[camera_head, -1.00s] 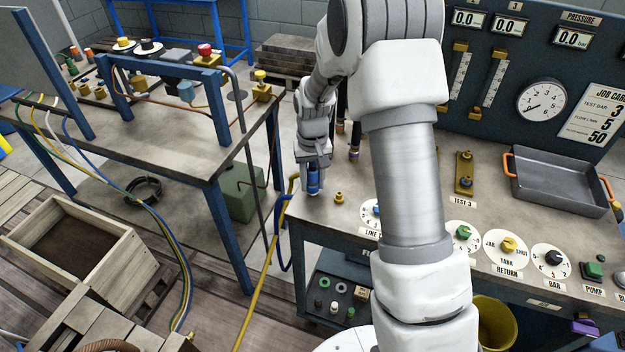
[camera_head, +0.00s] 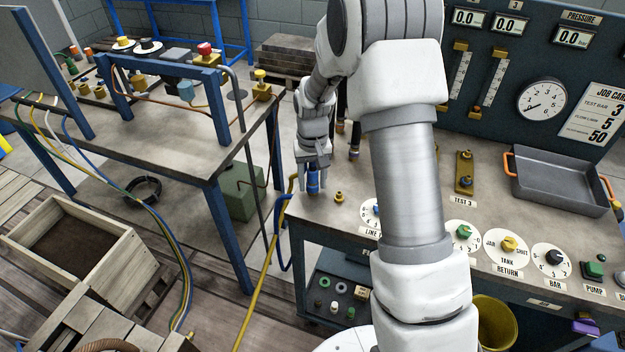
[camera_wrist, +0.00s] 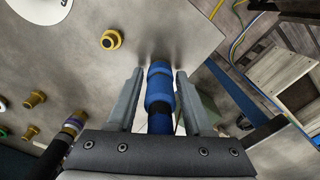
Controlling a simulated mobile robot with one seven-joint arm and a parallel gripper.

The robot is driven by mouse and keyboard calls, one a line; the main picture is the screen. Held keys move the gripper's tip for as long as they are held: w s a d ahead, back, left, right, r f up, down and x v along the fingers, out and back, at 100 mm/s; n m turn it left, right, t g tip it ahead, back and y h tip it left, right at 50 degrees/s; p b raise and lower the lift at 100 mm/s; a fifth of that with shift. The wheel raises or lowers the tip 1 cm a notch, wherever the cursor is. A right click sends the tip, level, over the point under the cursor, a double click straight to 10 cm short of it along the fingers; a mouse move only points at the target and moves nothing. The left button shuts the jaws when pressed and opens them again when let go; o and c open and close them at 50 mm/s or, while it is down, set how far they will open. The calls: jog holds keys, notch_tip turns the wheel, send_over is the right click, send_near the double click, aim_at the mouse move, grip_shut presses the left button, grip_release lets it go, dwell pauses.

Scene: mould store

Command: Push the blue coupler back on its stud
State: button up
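The blue coupler (camera_head: 313,182) is upright at the bench's near left corner, below my gripper (camera_head: 313,172). In the wrist view the blue coupler (camera_wrist: 160,88) stands between the two grey fingers of my gripper (camera_wrist: 161,75), with a narrow gap showing on each side.
The bench (camera_head: 400,185) carries dials, a brass Test 3 block (camera_head: 464,172) and a grey tray (camera_head: 560,182). Dark couplers (camera_head: 354,146) stand behind my gripper. Yellow and blue hoses (camera_head: 284,225) hang off the left edge. A gap separates the other table (camera_head: 180,140).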

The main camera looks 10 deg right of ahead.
jog(key=shift+o, duration=1.3)
notch_tip(320, 180, up, 18)
jog(key=p, duration=0.1)
jog(key=shift+f, duration=0.25)
jog(key=s+r+t, duration=0.3)
jog(key=s+r, duration=0.7)
jog(key=s, duration=0.3)
jog(key=s+t, duration=0.2)
jog(key=s, duration=1.1)
jog(key=shift+s+f+n+t+p, duration=0.2)
jog(key=shift+n+t+p, duration=0.1)
jog(key=shift+p, duration=0.15)
